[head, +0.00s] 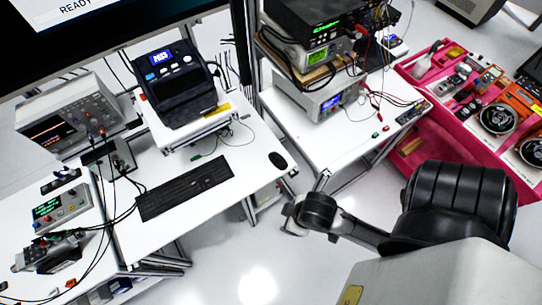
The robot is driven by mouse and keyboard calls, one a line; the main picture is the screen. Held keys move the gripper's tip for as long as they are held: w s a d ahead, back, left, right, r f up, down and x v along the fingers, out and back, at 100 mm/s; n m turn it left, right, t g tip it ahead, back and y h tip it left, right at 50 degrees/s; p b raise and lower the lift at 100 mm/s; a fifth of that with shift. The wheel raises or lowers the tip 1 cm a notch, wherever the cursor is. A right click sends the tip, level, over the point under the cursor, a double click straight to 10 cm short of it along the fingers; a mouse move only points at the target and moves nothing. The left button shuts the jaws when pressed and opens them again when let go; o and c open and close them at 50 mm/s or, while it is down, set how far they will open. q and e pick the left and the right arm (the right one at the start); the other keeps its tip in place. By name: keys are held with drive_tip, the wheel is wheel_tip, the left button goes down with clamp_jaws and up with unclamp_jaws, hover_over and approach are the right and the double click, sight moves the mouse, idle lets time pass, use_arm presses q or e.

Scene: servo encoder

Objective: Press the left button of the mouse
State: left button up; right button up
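The mouse (278,160) is a small black oval on the white desk, near the desk's right edge and to the right of the keyboard. Nothing touches it. An arm of mine reaches in from the lower right and ends in a dark joint below and right of the mouse, clear of the desk. No gripper fingers show on it. My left arm and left gripper are not in the picture. The mouse's separate buttons are too small to make out.
A black keyboard (185,187) lies left of the mouse. A black device with a blue display (180,85) stands on a white platform behind it. Instruments and cables crowd the left bench. Stacked instruments (318,50) stand on the right table. A pink workbench (440,143) is far right.

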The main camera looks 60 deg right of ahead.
drive_tip(key=shift+a, duration=0.15)
clamp_jaws()
idle(0.4)
idle(0.7)
